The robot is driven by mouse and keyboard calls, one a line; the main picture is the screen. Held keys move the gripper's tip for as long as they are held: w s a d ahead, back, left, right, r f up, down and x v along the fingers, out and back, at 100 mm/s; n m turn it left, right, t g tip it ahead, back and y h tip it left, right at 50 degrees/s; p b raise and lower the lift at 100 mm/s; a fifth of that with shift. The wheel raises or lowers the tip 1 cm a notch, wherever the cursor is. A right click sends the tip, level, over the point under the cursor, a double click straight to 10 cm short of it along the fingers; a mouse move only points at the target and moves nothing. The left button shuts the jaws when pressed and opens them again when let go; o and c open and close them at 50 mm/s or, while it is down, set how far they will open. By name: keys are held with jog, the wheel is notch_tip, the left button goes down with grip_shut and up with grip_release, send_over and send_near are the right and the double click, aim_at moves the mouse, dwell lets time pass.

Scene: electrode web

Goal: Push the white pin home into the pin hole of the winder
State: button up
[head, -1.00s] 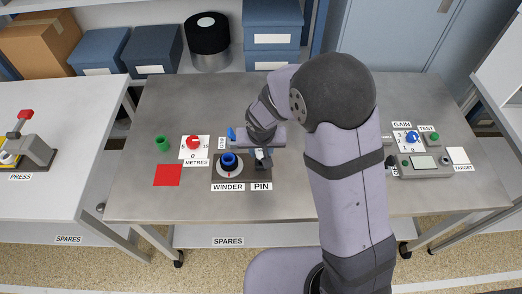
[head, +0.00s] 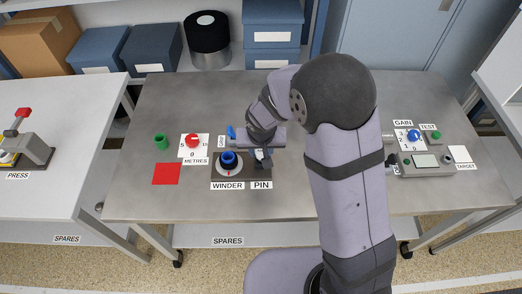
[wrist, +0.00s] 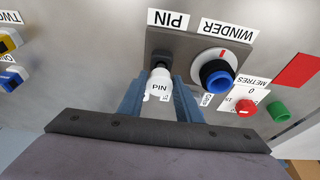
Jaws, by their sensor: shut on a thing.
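The white pin (wrist: 159,86), marked PIN, shows in the wrist view between the two fingers of my gripper (wrist: 160,92). The gripper is shut on it. The pin's far end points at the winder's dark base plate (wrist: 153,43), close to the dark fitting by the PIN label. I cannot tell whether its tip is inside the pin hole, which is hidden. The winder (wrist: 217,70) has a blue hub on a white disc with a red mark, beside the pin. In the head view, the winder (head: 229,165) is just left of my gripper (head: 262,157).
A red METRES knob (head: 193,141), a green cylinder (head: 161,142) and a red square (head: 166,174) lie left of the winder. The bench's front strip is clear.

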aim_at(261, 154)
jog(key=shift+f+b, duration=1)
jog(key=o, duration=1.3)
jog(key=shift+c, duration=0.2)
jog(key=shift+b+v, duration=0.45)
jog(key=shift+v, duration=3.2)
